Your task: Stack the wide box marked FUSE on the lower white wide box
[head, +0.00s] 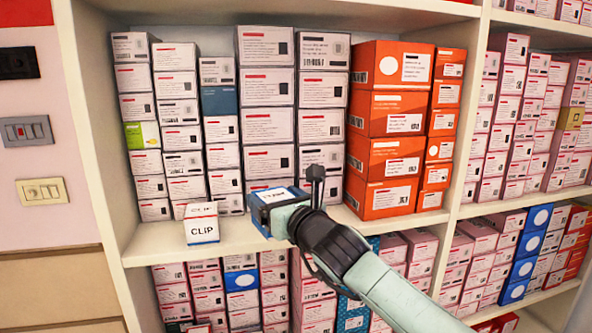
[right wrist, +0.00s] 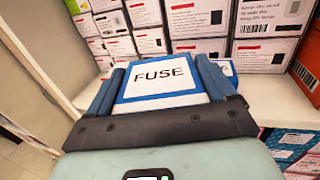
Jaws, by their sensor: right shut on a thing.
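My right gripper (head: 287,211) is shut on the wide box marked FUSE (head: 277,196), with a white label and blue edges. In the right wrist view the dark fingers of the gripper (right wrist: 160,88) stand on both sides of the FUSE box (right wrist: 160,76), whose label faces up. The box is at the front of the middle shelf; any gap below it is hidden. Another white label with a blue border (right wrist: 228,68) shows partly behind the right finger; its box is mostly hidden, so I cannot tell whether it is the lower wide box. My left gripper is not in view.
A white box marked CLIP (head: 202,231) stands near the shelf's front edge (head: 235,246), left of the gripper. Stacks of white boxes (head: 267,89) and orange boxes (head: 388,112) fill the back. A strip of shelf at front left is bare.

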